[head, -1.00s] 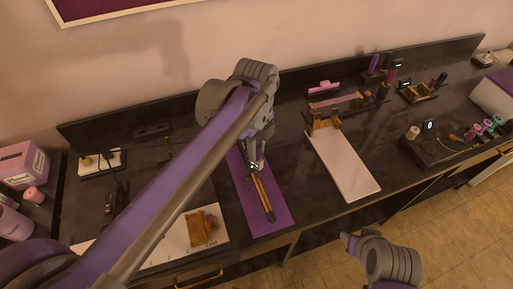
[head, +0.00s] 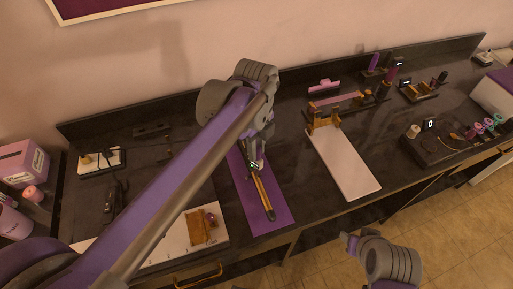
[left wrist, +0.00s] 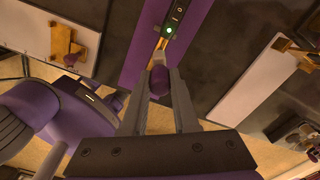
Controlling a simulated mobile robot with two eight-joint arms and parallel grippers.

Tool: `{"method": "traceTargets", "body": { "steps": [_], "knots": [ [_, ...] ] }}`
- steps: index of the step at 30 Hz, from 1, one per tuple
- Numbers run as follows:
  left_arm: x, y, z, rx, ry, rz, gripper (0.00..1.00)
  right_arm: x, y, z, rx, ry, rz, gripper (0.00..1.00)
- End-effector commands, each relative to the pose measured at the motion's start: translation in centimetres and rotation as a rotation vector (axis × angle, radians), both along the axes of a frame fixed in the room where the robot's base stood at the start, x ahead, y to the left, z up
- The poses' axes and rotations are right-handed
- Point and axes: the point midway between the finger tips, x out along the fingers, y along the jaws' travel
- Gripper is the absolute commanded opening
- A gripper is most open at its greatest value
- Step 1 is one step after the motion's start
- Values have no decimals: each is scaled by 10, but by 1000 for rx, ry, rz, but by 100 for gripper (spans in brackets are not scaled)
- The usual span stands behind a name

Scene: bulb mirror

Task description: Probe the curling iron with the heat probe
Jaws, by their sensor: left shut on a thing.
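The curling iron (head: 262,196), long with gold and dark parts, lies along a purple mat (head: 281,217) on the dark counter. Its upper end is hidden by my left gripper (head: 255,158). In the left wrist view my left gripper (left wrist: 159,88) is shut on a rounded purple piece, which looks like the handle of the heat probe (left wrist: 159,82). A pale tip runs from it toward the gold part beside a green light (left wrist: 169,30). I cannot tell whether the tip touches the iron. My right gripper (head: 350,243) hangs off the counter's front edge; its jaw state is unclear.
A white board (head: 344,165) with a gold stand lies to the right of the mat. Another white board with a gold block (head: 201,227) lies to the left. Holders with small tools stand along the back right. Bare dark counter separates the mat and right board.

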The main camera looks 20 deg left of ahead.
Motion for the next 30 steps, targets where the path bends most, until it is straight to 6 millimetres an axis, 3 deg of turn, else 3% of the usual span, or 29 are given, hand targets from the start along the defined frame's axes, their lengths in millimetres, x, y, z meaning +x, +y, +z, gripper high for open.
{"method": "traceTargets", "body": {
  "steps": [30],
  "knots": [
    [1, 0, 81, 0, -2, 0, 0, 29, 0, 61, 0, -56, 0, 50]
  ]
}}
